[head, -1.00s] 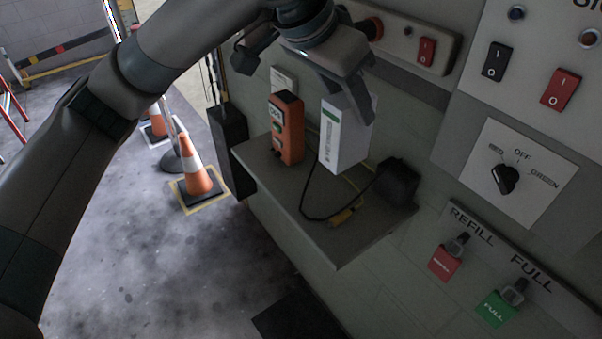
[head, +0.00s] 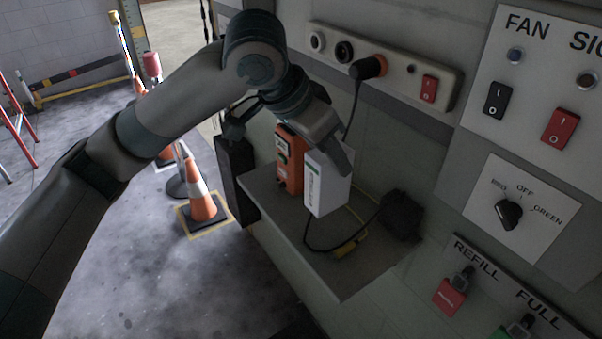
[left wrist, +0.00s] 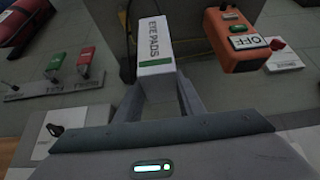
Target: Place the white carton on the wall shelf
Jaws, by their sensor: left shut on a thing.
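The white carton (head: 327,186) with a green stripe is held by my left gripper (head: 328,150) over the wall shelf (head: 322,272), upright or nearly so. I cannot tell whether its base touches the shelf. In the left wrist view the carton (left wrist: 155,58) reads "EYE PADS" and sits between the two fingers of my left gripper (left wrist: 158,98). The fingers are shut on its upper part. My right gripper is not in view.
An orange box (head: 290,160) stands on the shelf just left of the carton. A dark block (head: 401,214) with a cable and a yellow piece (head: 350,245) lie to the right. The shelf's front part is clear. A socket strip (head: 385,70) is above.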

